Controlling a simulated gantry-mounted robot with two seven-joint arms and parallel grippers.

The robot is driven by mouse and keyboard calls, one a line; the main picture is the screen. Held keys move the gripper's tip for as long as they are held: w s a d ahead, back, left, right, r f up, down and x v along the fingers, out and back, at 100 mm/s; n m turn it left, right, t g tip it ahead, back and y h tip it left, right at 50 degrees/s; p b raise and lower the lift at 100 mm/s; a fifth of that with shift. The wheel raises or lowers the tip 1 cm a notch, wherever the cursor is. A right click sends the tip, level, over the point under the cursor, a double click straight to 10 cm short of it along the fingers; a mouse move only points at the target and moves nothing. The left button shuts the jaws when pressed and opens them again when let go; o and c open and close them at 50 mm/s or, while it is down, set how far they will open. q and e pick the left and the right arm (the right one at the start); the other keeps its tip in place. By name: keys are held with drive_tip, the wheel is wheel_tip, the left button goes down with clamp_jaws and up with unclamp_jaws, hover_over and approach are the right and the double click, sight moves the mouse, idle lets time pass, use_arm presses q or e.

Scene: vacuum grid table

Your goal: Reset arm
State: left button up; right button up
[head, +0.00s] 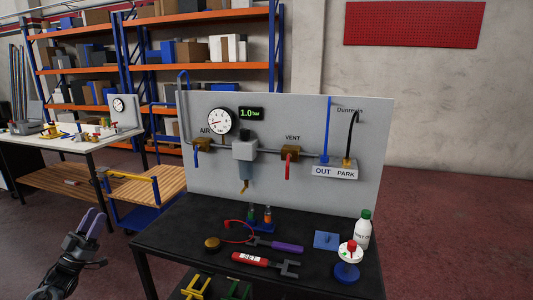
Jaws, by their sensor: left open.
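My left gripper (92,223) shows at the lower left of the head view. Its two purple-grey fingers point up and are apart, with nothing between them. It is left of the black table (170,240) and clear of it. My right gripper is not in the head view.
A grey panel (365,115) with a gauge (220,121) and valves stands at the table's back. On the table lie a red SET tool (252,259), a purple-handled tool (287,247), a white bottle (362,233) and a blue-based stand (346,272). A wooden-topped cart (150,184) stands behind my left gripper.

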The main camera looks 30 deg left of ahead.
use_arm(q)
drive_tip(key=d+f+n+g+h+p, duration=0.1)
drive_tip(key=d+f+g+h+p, duration=0.35)
drive_tip(key=d+f, duration=1.8)
drive_tip(key=s+d+f+g+y+p, duration=0.15)
drive_tip(key=d+g, duration=0.25)
drive_tip(key=d, duration=0.7)
drive_tip(key=s+d+f+g+y+p, duration=0.15)
drive_tip(key=d+g, duration=0.25)
drive_tip(key=d, duration=0.8)
drive_tip(key=s+d+r+m+g, duration=0.1)
drive_tip(key=s+d+r+g, duration=0.4)
drive_tip(key=s+d, duration=0.45)
drive_tip(key=s+f+m+g, duration=0.1)
drive_tip(key=s+f+g, duration=0.1)
drive_tip(key=s+g, duration=0.3)
wheel_tip(320, 180, up, 38)
drive_tip(key=s+m+p, duration=0.1)
drive_tip(key=p, duration=3.7)
drive_tip(key=shift+a+g+y, duration=0.45)
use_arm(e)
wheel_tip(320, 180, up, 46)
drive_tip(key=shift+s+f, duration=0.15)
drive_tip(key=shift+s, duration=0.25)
